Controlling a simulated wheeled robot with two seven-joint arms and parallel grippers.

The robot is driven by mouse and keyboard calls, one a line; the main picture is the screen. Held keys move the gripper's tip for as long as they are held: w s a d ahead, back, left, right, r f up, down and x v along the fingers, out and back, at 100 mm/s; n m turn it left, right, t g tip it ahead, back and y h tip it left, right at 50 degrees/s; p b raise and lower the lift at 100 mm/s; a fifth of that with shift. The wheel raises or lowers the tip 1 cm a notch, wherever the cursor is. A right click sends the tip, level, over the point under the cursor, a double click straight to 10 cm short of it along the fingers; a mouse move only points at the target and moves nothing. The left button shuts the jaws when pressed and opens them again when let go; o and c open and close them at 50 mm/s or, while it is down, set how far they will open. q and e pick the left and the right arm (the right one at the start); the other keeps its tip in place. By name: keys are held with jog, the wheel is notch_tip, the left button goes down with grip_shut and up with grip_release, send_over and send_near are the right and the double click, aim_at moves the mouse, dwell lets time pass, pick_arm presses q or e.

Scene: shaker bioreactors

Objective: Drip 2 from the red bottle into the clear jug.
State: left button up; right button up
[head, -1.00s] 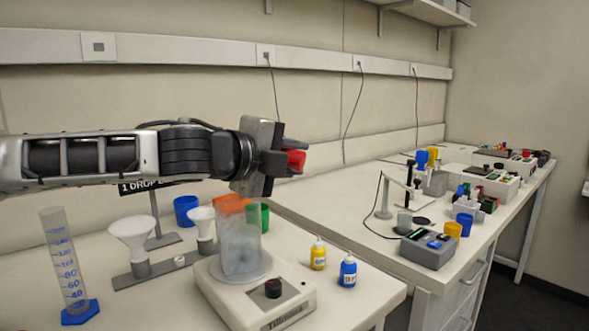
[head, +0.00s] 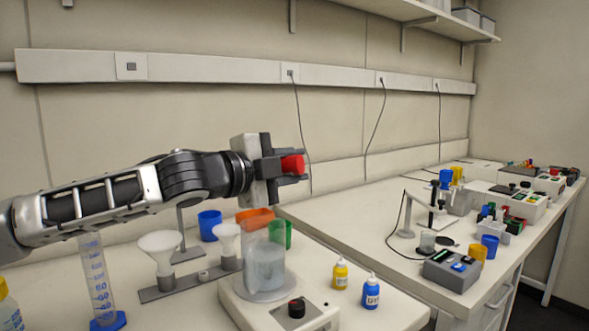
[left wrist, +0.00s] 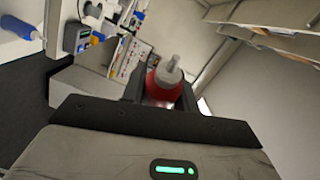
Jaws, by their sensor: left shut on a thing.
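My left gripper (head: 283,167) is shut on the red bottle (head: 293,165) and holds it in the air, above and slightly right of the clear jug. In the left wrist view the red bottle (left wrist: 167,82) sits between the fingers with its pale nozzle pointing away from the palm. In the head view the bottle lies roughly sideways. The clear jug (head: 265,265) stands on the white stirrer (head: 277,312) and looks partly filled with a greyish content. My right gripper is not in view.
Yellow (head: 340,273) and blue (head: 371,291) dropper bottles stand right of the stirrer. White funnels (head: 160,247) on a rack and a measuring cylinder (head: 97,275) stand left. Blue (head: 210,225), orange (head: 255,217) and green (head: 281,234) cups stand behind the jug.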

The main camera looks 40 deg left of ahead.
pick_arm(q)
jog(key=shift+r, duration=0.15)
jog(key=shift+s+a+r+n+t, duration=0.1)
jog(key=shift+r+n+t, duration=0.2)
jog(key=shift+n, duration=0.3)
jog(key=shift+a+r+n+t, duration=0.2)
jog(key=shift+r+n+t, duration=0.25)
jog(key=shift+n, duration=0.55)
dwell(1.4)
jog(key=shift+r+m+g+p, duration=0.15)
jog(key=shift+m+g+p, duration=0.15)
jog(key=shift+m, duration=0.3)
jog(key=shift+r+m, duration=0.1)
jog(key=shift+m, duration=0.3)
jog(key=shift+r+m+g, duration=0.25)
jog(key=shift+m+g, duration=0.2)
jog(key=shift+m, duration=0.15)
